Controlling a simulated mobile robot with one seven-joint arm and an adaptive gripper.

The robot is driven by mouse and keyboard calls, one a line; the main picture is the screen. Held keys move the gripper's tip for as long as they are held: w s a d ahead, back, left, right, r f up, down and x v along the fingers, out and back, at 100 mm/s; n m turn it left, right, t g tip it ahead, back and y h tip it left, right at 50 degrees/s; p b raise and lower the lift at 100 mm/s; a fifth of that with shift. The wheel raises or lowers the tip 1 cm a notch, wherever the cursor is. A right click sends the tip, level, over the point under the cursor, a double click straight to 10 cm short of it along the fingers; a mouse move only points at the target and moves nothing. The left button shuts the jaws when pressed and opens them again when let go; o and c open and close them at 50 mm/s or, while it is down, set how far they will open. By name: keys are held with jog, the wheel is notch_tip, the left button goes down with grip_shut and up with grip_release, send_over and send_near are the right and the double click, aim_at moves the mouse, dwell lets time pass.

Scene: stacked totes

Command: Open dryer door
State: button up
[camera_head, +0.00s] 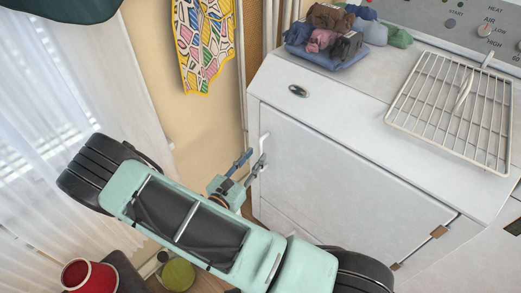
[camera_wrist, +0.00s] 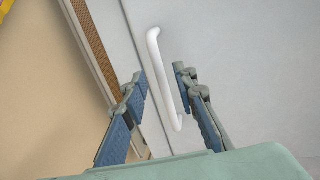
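The white dryer door (camera_head: 335,185) is shut on the front of the dryer, with brown hinges at its lower right. Its white bar handle (camera_head: 263,143) is at the door's left edge. My gripper (camera_head: 249,166) is right at the handle. In the wrist view my gripper (camera_wrist: 160,88) is open, with one blue-padded finger on each side of the handle (camera_wrist: 165,78). There is a gap between the left finger and the handle; the right finger is closer to it. The handle's lower end shows between the fingers, and its upper end reaches beyond the fingertips.
A wire rack (camera_head: 455,105) and a pile of folded clothes (camera_head: 335,35) lie on the dryer top (camera_head: 370,95). A patterned cloth (camera_head: 207,45) hangs on the wall to the left. A red pot (camera_head: 88,277) stands on the floor at the lower left.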

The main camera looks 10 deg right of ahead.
aim_at(260, 150)
jog(key=shift+x, duration=2.25)
jog(key=shift+c, duration=0.3)
grip_shut()
